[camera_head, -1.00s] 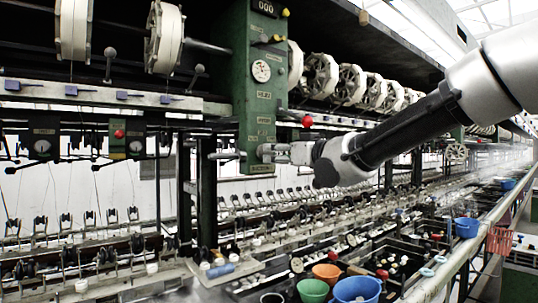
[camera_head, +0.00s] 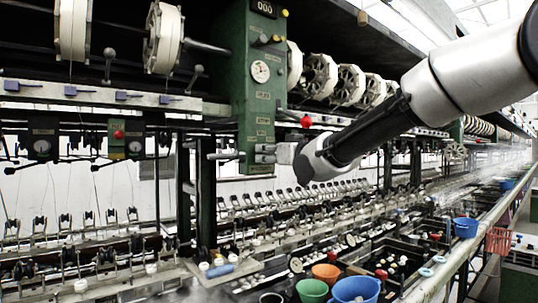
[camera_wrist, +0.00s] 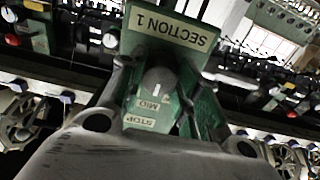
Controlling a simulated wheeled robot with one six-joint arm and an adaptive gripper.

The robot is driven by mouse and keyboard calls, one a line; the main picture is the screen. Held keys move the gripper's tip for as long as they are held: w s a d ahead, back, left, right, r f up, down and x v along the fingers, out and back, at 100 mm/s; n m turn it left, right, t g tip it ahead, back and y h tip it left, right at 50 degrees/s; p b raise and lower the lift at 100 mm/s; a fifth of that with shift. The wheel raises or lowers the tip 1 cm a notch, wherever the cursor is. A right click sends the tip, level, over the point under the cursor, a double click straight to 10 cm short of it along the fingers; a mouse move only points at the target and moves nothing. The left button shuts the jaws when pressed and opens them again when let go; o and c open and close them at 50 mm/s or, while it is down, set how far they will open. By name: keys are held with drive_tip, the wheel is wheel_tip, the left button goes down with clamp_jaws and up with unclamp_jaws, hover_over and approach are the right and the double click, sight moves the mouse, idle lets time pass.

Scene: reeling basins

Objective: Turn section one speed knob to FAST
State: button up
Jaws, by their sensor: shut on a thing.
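The section one speed knob (camera_wrist: 158,82) is a dark round knob with a short white mark on a green panel. A yellow SECTION 1 plate (camera_wrist: 170,30) appears upside down beside it in the wrist view. Labels MID (camera_wrist: 150,105) and STOP (camera_wrist: 140,122) show between the knob and my gripper's body; I see no FAST label. The knob is hidden in the head view.
A red ball-ended lever (camera_head: 306,121) sticks out just above my gripper. White reels (camera_head: 165,38) line the machine above. Rows of small reeling fittings and basins run below. Orange (camera_head: 326,272), green (camera_head: 312,290) and blue (camera_head: 355,290) bowls stand at the front.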

idle(0.3)
drive_tip(key=m, duration=0.4)
drive_tip(key=shift+r+m, duration=0.1)
drive_tip(key=shift+m, duration=0.2)
drive_tip(key=m, duration=0.4)
drive_tip(key=shift+a, duration=0.1)
drive_tip(key=shift+r+m, duration=0.1)
drive_tip(key=shift+m, duration=0.2)
drive_tip(key=o, duration=1)
drive_tip(key=shift+w, duration=0.1)
drive_tip(key=shift+o, duration=0.2)
drive_tip(key=v, duration=1.2)
